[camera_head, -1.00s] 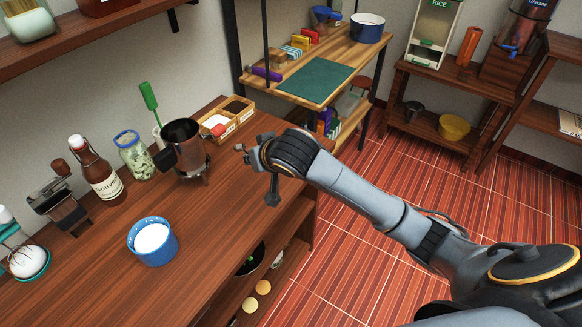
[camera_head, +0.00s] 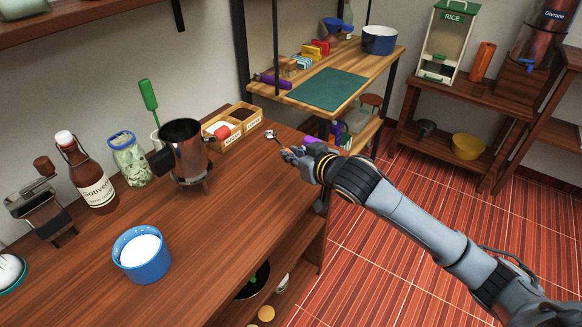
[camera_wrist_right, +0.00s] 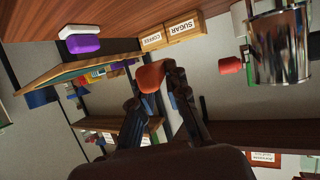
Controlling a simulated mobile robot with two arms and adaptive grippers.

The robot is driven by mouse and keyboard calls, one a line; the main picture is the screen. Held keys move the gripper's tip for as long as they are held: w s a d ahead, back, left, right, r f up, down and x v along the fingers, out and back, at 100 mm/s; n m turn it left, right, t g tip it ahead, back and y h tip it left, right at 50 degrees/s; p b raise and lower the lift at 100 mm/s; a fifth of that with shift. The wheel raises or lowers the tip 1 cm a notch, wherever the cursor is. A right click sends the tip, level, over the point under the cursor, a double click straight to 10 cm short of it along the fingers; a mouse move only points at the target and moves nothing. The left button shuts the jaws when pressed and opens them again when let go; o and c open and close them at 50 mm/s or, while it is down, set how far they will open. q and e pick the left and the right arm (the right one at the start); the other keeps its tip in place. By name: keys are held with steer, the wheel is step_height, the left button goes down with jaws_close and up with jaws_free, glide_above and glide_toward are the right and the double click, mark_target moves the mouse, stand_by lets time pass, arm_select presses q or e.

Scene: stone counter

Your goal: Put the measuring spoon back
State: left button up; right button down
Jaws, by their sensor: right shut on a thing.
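The measuring spoon (camera_head: 270,134) shows a small silver bowl on a thin stem in the head view. My right gripper (camera_head: 287,150) is shut on its handle end and holds it out over the back right end of the counter. In the right wrist view, a red-orange piece (camera_wrist_right: 150,75) sits between the fingertips; it appears to be part of the held spoon. I cannot tell whether the spoon touches the counter. My left gripper is not in view.
A metal pot (camera_head: 186,150) on legs, a glass jar (camera_head: 130,158), a brown bottle (camera_head: 88,175) and a blue cup (camera_head: 141,254) stand nearby. The counter's right front is clear.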

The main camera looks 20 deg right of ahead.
glide_above(291, 174)
step_height(291, 174, down, 6)
steer(key=shift+f, duration=1.75)
steer(key=shift+b, duration=0.3)
steer(key=shift+f, duration=0.2)
steer(key=c, duration=1.3)
jaws_free()
steer(key=shift+c, duration=0.2)
steer(key=shift+r, duration=0.1)
steer(key=shift+r, duration=0.15)
steer(key=v, duration=1.2)
